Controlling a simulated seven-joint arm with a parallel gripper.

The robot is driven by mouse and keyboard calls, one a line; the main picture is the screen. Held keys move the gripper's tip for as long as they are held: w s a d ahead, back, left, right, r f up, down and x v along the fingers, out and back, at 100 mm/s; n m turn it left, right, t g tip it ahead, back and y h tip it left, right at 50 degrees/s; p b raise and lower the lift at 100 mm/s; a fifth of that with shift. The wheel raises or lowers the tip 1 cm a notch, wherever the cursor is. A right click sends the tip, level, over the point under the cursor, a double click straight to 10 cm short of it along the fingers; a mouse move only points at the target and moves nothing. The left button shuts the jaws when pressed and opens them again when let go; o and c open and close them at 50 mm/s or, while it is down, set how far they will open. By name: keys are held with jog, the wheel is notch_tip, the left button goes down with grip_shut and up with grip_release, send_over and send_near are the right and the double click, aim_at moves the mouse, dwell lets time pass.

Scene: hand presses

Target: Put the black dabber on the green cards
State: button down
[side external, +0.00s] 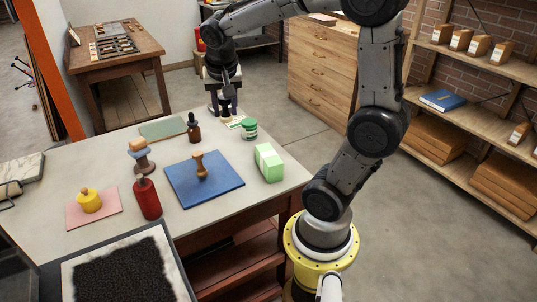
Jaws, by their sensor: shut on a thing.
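My gripper (223,100) is at the far edge of the table, pointing down and shut on a dark thing that looks like the black dabber (224,110). The dabber is small and partly hidden between the fingers; I cannot tell whether it touches the surface below. Small pale cards with some green (236,122) lie just below and right of it. A light green block with a paler band (268,162), which may be the green cards, stands nearer, at the table's right edge, apart from my gripper.
Near my gripper stand a green jar (249,129) and a dark dropper bottle (194,128). A red bottle (148,199), a yellow knobbed piece (89,201) and a stamp stand (141,156) are left.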

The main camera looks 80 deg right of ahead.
jog(key=s+f+m+g, duration=0.1)
jog(key=s+f+m, duration=0.1)
jog(key=s, duration=0.6)
jog(key=s+f+m+g, duration=0.1)
jog(key=s+f+m, duration=0.15)
jog(key=s, duration=0.45)
send_near(270, 151)
jog(key=shift+s+d+f+m+h, duration=0.2)
jog(key=shift+d+f+m+h, duration=0.1)
jog(key=shift+d+f, duration=0.5)
jog(key=shift+w+d+f, duration=0.1)
jog(key=shift+w+f, duration=0.05)
jog(key=shift+f, duration=1.6)
jog(key=shift+f, duration=0.15)
jog(key=c, duration=0.5)
grip_release()
